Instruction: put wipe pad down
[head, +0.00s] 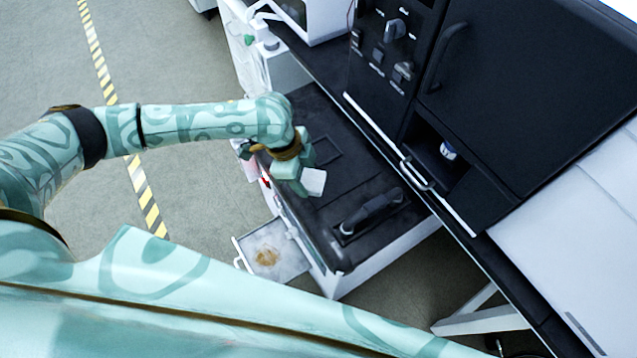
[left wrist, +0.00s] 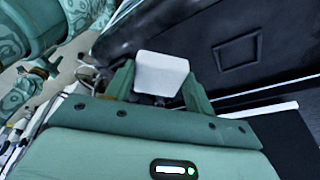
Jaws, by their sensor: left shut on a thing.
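The wipe pad (head: 314,182) is a small white block. It also shows in the left wrist view (left wrist: 161,74), between the two fingers. My left gripper (head: 303,181) is shut on it and holds it over the black top surface (head: 345,185) of the white unit. I cannot tell whether the pad touches that surface. My right gripper is not in either view.
A black handle-like part (head: 371,212) lies on the black top, right of the pad. An open drawer (head: 287,256) with a brownish stain sticks out below. A tall black cabinet (head: 530,90) with knobs stands behind. The top between is mostly bare.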

